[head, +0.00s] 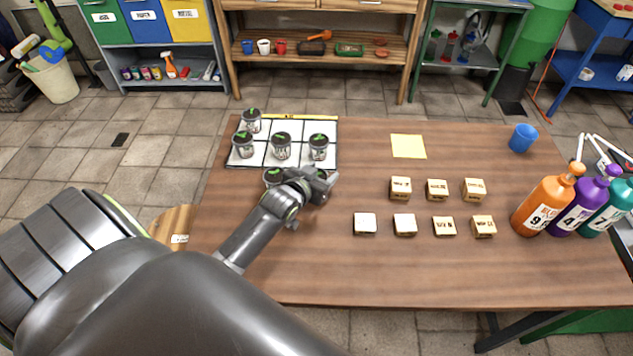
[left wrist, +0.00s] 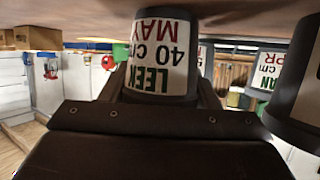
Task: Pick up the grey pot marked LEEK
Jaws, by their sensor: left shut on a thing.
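The grey pot marked LEEK (left wrist: 157,55) fills the middle of the left wrist view, where it appears upside down. Its white label reads LEEK, 40 cm and MAY. My left gripper (head: 318,186) is shut on this pot, with a finger on each side of it. In the head view the gripper and wrist hide most of the held pot. I cannot tell whether its base touches the table. My right gripper is not in view.
Similar pots (head: 281,147) stand on a white gridded mat (head: 300,126). Another pot (head: 273,176) is close left of my gripper. Wooden blocks (head: 400,188), a yellow square (head: 408,146), a blue cup (head: 523,138) and bottles (head: 545,203) are to the right. The table's front is clear.

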